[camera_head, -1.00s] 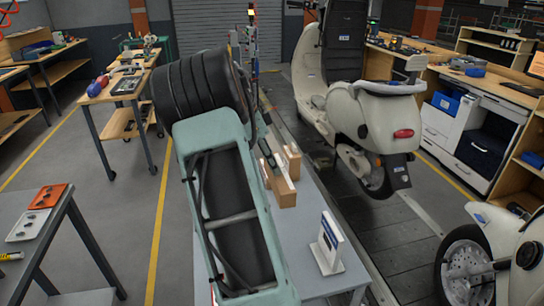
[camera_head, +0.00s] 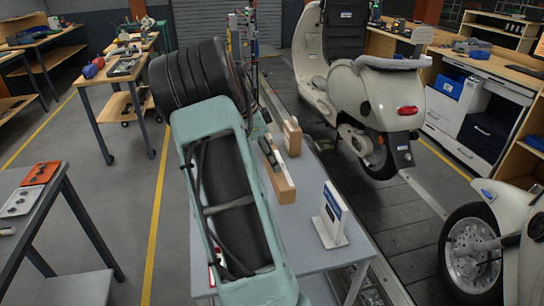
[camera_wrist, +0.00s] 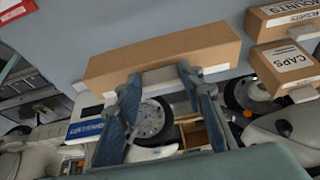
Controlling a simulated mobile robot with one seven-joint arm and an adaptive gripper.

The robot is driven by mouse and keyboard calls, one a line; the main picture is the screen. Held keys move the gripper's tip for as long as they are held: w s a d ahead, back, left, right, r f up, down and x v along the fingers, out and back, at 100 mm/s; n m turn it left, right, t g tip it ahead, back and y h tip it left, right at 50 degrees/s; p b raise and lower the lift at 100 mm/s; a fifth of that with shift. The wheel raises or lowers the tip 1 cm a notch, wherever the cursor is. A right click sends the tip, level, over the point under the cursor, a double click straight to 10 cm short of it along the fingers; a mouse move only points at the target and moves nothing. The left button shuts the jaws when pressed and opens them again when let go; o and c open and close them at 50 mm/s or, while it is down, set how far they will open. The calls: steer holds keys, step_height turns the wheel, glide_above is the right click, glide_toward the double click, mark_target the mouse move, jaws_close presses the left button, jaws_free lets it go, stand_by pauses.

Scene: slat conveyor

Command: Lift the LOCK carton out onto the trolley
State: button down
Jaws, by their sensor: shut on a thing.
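A long brown carton (camera_wrist: 165,55) lies across the tips of my gripper (camera_wrist: 158,80) in the wrist view. The two blue fingers are shut on its pale near edge. No lettering shows on the faces I see, so I cannot read whether it is LOCK. In the head view, what looks like the same carton (camera_head: 284,186) shows just right of my green arm link, over the grey tabletop (camera_head: 312,178). I cannot tell whether the carton is clear of the top, nor which surface is the trolley.
A CAPS carton (camera_wrist: 286,66) and another labelled carton (camera_wrist: 285,18) lie right in the wrist view. A white-and-blue sign (camera_head: 331,215) stands on the tabletop. A cream scooter (camera_head: 385,95) stands on the slat conveyor (camera_head: 400,225) alongside. A tool bench (camera_head: 30,215) is at left.

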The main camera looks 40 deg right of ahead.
mark_target(271, 175)
steer(key=shift+f+b, duration=1.6)
steer(key=shift+f, duration=1.1)
steer(key=shift+f, duration=0.15)
steer(key=shift+a+f+b, duration=0.1)
steer(key=shift+f+b, duration=0.3)
steer(key=shift+f, duration=0.05)
steer(key=c, duration=1.2)
jaws_free()
steer(key=shift+r, duration=0.1)
steer(key=v, duration=1.2)
